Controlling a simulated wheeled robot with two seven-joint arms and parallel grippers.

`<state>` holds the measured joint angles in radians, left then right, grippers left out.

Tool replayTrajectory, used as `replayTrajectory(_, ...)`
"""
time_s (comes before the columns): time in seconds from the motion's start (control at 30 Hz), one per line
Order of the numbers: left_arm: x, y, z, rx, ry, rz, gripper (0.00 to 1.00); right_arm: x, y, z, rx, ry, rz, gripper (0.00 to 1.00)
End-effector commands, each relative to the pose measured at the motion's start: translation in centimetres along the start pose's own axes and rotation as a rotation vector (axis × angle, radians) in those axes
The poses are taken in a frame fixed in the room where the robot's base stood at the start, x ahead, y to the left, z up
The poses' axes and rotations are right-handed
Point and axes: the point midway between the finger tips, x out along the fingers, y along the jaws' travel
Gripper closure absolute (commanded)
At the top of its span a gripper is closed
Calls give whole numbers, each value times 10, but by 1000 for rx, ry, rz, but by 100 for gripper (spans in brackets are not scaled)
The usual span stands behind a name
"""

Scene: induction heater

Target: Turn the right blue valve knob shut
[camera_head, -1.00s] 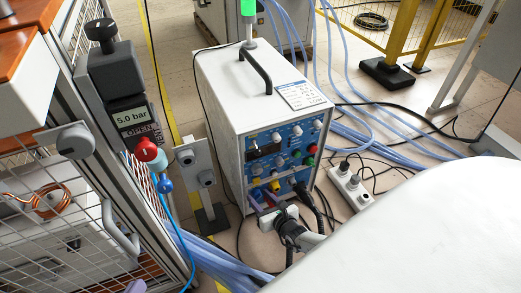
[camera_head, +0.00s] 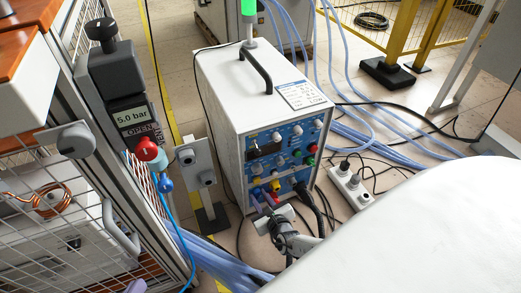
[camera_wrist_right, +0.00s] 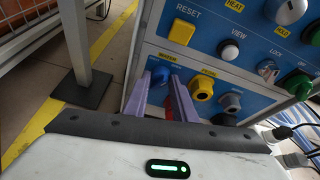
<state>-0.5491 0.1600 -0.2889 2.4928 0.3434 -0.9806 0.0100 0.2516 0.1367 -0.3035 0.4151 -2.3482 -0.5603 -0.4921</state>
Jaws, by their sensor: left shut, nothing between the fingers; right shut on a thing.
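A blue knob (camera_wrist_right: 160,75) on the heater's front panel shows between the two purple fingers of my right gripper (camera_wrist_right: 166,88) in the right wrist view. The fingers are closed on it. In the head view my right gripper (camera_head: 264,199) reaches the lower left of the panel, and its fingers hide much of that knob.
The white heater box (camera_head: 219,125) stands on the floor. Yellow (camera_wrist_right: 201,90) and grey (camera_wrist_right: 230,102) knobs sit close right of the held knob. A power strip (camera_head: 350,187) and cables lie right.

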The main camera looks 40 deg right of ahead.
Motion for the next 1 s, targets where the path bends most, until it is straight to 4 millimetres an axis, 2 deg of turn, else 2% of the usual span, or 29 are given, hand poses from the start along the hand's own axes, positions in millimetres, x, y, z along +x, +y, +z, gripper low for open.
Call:
replayTrajectory(0.2, 0, 0, 0, 0, 0, 0, 100, 0, 1, 0, -67, 6, -27, 98)
replayTrajectory(0.47, 0, 0, 0, 0, 0, 0, 100, 0, 1, -1, -70, 7, -27, 98)
replayTrajectory(0.5, 0, 0, 0, 0, 0, 0, 100, 0, 1, -1, -70, 7, -27, 74)
replayTrajectory(0.6, 0, 0, 0, 0, 0, 0, 100, 0, 1, -1, -70, 7, -27, 58)
replayTrajectory(0.87, 0, 0, 0, 0, 0, 0, 100, -1, 1, 0, -69, 6, -27, 58)
replayTrajectory(1.0, -4, 1, -5, 6, -4, -7, 100, -9, 1, 2, -70, 7, -26, 58)
